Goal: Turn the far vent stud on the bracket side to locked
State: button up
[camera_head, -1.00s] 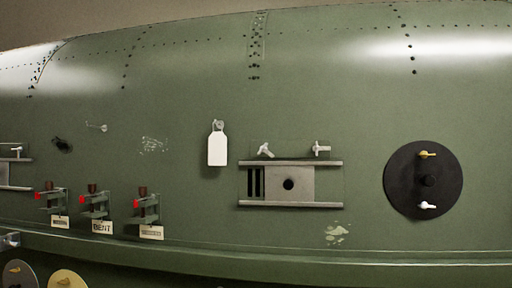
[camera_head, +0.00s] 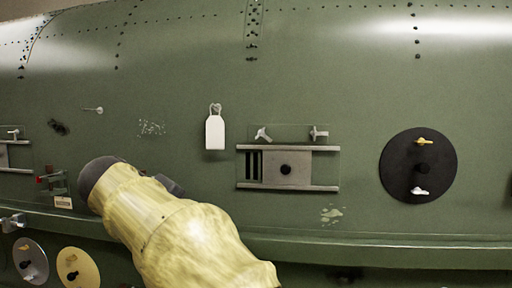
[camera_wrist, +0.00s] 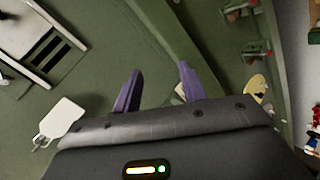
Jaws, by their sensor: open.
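The slotted vent panel (camera_head: 300,183) sits on the green skin in the middle of the head view. Two pale studs stand above its upper rail: the left stud (camera_head: 263,134) is tilted, the right stud (camera_head: 319,134) has a level crossbar. In the wrist view, part of the slotted panel (camera_wrist: 68,38) shows at upper left, but I cannot make out its studs. My gripper (camera_wrist: 158,90) is open and empty, its purple fingers apart. In the head view, my yellow-sleeved arm reaches to the left, below and left of the panel; the fingers are hidden there.
A white tag (camera_head: 215,132) hangs left of the panel. A bracket (camera_head: 53,181) with a red tip shows at left; my arm hides others. A black disc (camera_head: 395,165) with two studs is at right. A ledge (camera_head: 380,247) runs below; discs (camera_head: 72,262) sit under it.

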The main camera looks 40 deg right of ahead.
aim_at(259, 133)
jog(key=s+d+r+m+h, duration=0.1)
jog(key=s+r, duration=0.2)
jog(key=r, duration=0.4)
jog(key=s+d+r+m+h+p, duration=0.1)
jog(key=s+r+m+h, duration=0.1)
jog(key=r, duration=0.5)
jog(key=s+d+r+m+g+h+p, duration=0.1)
jog(key=s+d+r+m+h, duration=0.1)
jog(key=s+r, duration=0.2)
notch_tip(259, 133, up, 4)
jog(key=shift+f, duration=0.25)
jog(key=shift+d, duration=0.15)
jog(key=p+x, duration=0.5)
jog(key=x, duration=1.2)
jog(key=shift+d, duration=0.1)
jog(key=shift+s, duration=0.1)
